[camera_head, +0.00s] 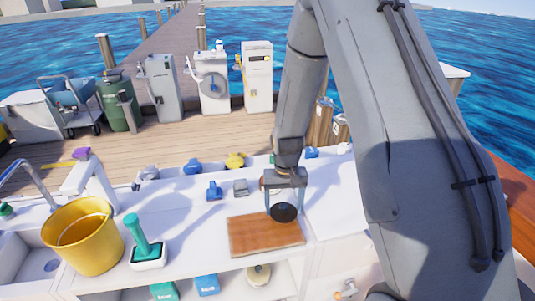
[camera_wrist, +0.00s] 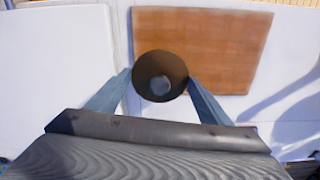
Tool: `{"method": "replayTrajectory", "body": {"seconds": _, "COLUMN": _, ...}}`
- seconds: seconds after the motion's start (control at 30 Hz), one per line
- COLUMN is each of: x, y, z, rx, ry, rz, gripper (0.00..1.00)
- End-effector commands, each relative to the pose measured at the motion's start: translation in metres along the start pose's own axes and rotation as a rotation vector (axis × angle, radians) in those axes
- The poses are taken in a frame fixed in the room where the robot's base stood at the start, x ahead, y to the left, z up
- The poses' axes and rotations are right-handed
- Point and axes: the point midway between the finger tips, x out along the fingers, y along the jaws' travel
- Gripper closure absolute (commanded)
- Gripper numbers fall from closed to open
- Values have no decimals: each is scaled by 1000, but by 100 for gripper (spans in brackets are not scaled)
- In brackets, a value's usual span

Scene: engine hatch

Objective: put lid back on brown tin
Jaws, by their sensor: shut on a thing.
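My gripper (camera_head: 285,208) points down over the counter, shut on a dark round piece that looks like the lid (camera_head: 284,212). In the wrist view the lid (camera_wrist: 160,76) is a dark brown disc with a grey round spot in its middle, between the two blue-grey fingertips (camera_wrist: 160,80). It overlaps the left edge of the wooden board (camera_wrist: 225,60) in that view. Its height above the counter is hard to tell. A small brown patch (camera_head: 263,183) shows just behind my gripper, mostly hidden; I cannot tell whether it is the brown tin.
The wooden board (camera_head: 265,240) lies bare on the white counter. A yellow bucket (camera_head: 84,238) and a green-handled brush (camera_head: 145,243) stand left. Blue items (camera_head: 214,191), a grey block (camera_head: 240,187) and a yellow item (camera_head: 235,160) sit behind.

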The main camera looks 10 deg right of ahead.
Motion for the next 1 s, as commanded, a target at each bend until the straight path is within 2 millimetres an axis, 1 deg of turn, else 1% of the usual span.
{"method": "replayTrajectory", "body": {"seconds": 0.03, "x": 0, "y": -2, "z": -10, "rx": 66, "ry": 3, "rz": -1, "gripper": 48}}
{"method": "replayTrajectory", "body": {"seconds": 0.27, "x": -11, "y": -14, "z": -62, "rx": 537, "ry": 4, "rz": -2, "gripper": 48}}
{"method": "replayTrajectory", "body": {"seconds": 0.4, "x": -22, "y": -20, "z": -93, "rx": 844, "ry": 4, "rz": -3, "gripper": 48}}
{"method": "replayTrajectory", "body": {"seconds": 0.6, "x": -40, "y": -24, "z": -133, "rx": 1282, "ry": 2, "rz": -3, "gripper": 48}}
{"method": "replayTrajectory", "body": {"seconds": 0.7, "x": -50, "y": -26, "z": -149, "rx": 1475, "ry": 2, "rz": -3, "gripper": 48}}
{"method": "replayTrajectory", "body": {"seconds": 0.8, "x": -58, "y": -27, "z": -160, "rx": 1630, "ry": 0, "rz": -1, "gripper": 48}}
{"method": "replayTrajectory", "body": {"seconds": 0.9, "x": -64, "y": -27, "z": -168, "rx": 1740, "ry": -1, "rz": 0, "gripper": 48}}
{"method": "replayTrajectory", "body": {"seconds": 1.0, "x": -67, "y": -28, "z": -172, "rx": 1801, "ry": -1, "rz": -1, "gripper": 48}}
